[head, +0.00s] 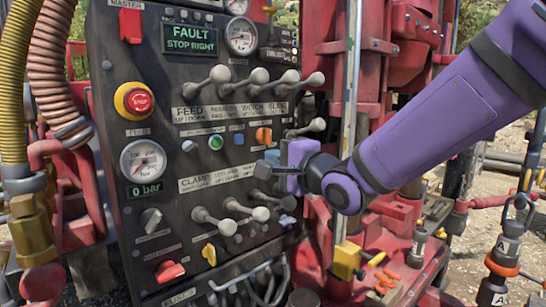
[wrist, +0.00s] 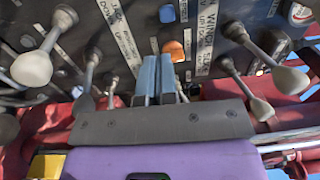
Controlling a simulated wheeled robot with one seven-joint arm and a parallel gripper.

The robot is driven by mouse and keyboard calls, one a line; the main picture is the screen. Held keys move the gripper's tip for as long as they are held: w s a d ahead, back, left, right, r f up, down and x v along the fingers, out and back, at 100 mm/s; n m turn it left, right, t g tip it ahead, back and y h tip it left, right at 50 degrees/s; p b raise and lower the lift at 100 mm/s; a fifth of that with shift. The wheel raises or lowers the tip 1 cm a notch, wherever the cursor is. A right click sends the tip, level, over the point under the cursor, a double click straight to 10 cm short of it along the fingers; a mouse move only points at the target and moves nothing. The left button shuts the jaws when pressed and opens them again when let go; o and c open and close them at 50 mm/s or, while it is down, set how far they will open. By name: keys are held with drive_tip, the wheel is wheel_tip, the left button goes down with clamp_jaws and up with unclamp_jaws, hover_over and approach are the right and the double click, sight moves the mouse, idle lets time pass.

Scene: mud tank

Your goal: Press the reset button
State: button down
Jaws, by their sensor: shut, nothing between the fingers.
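A dark control panel (head: 165,75) fills the left half of the head view. Its middle row holds a green button (head: 216,141), a blue button (head: 238,139) and an orange knob (head: 263,135). I cannot read which is labelled reset. My gripper (head: 272,157) is shut and empty, in front of the panel's right part, just below the orange knob. In the wrist view my blue-grey fingers (wrist: 158,62) are together, their tips near the orange knob (wrist: 173,50). The blue button (wrist: 167,13) shows beyond it. Contact with the panel cannot be told.
Grey ball-ended levers stand out above (head: 258,76) and below (head: 261,213) the button row. A lever (head: 315,125) is close to my gripper. A red stop button (head: 139,100) is at the left. Red machinery (head: 398,45) stands at the right. The display reads FAULT (head: 189,30).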

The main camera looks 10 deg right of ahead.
sight(238, 144)
drive_tip(key=x, duration=1.1)
drive_tip(key=shift+w+a, duration=0.15)
drive_tip(key=shift+w, duration=0.1)
